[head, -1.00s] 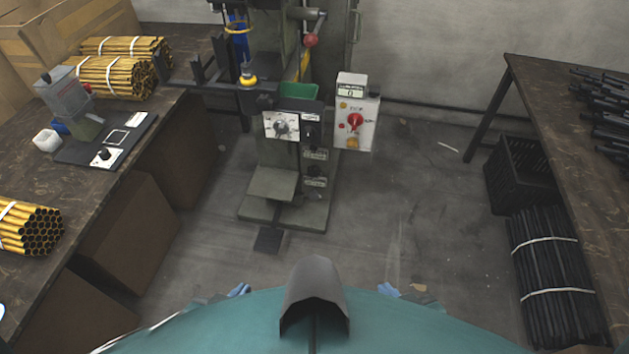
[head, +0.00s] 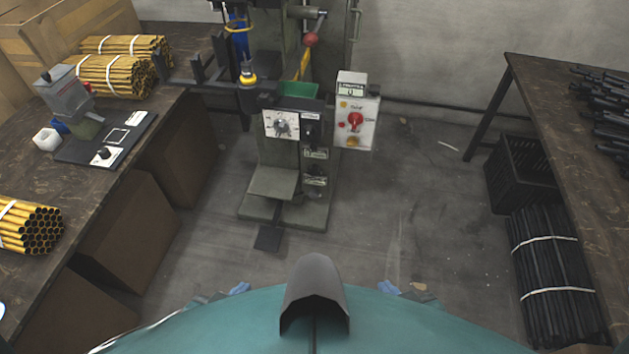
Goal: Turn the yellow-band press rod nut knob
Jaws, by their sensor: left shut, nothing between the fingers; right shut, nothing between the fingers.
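The green press (head: 275,183) stands on the floor in the middle, beyond my body. A dark upright rod with a yellow band (head: 248,79) is at its left side, with a dark cylindrical part (head: 249,98) just below the band. I cannot tell clearly which part is the nut knob. My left gripper (head: 239,288) and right gripper (head: 389,288) show only as small blue-tipped parts at the front edge of my teal body. Both are shut and empty, far from the press and touching none of it. Most of both arms is hidden.
A control box with a red knob (head: 355,122) is right of the press; a white dial plate (head: 281,125) is on its front. The left bench (head: 150,160) holds yellow tube bundles; the right bench (head: 560,130) holds black parts.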

